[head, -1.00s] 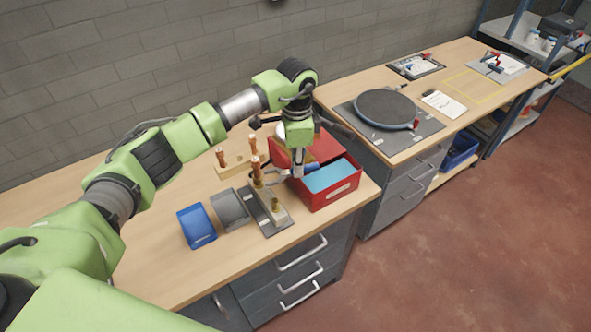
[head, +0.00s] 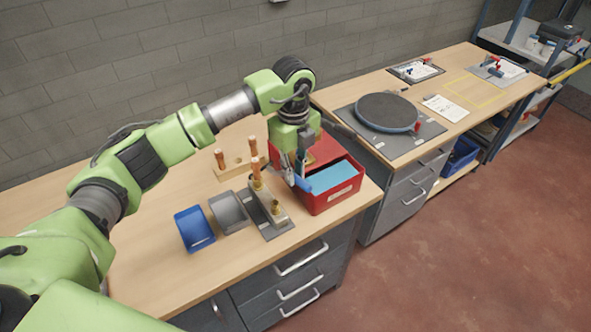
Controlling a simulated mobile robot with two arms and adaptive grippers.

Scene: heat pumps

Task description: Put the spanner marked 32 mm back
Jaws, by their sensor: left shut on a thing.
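My left gripper (head: 300,163) is at the left end of the red box (head: 334,200), pointing down. It is shut on a small tool with a blue part (head: 302,184), which looks like the spanner. The tool hangs steeply at the box's left wall. I cannot tell whether it is inside the box or in front of it, and its 32 mm marking cannot be read. My right gripper is not in view.
A fixture with copper pipes and brass fittings (head: 267,204) stands close left of the box. A grey holder (head: 229,212) and a blue holder (head: 195,229) are further left. A round dark turntable (head: 386,111) is on the right bench. The bench's left part is clear.

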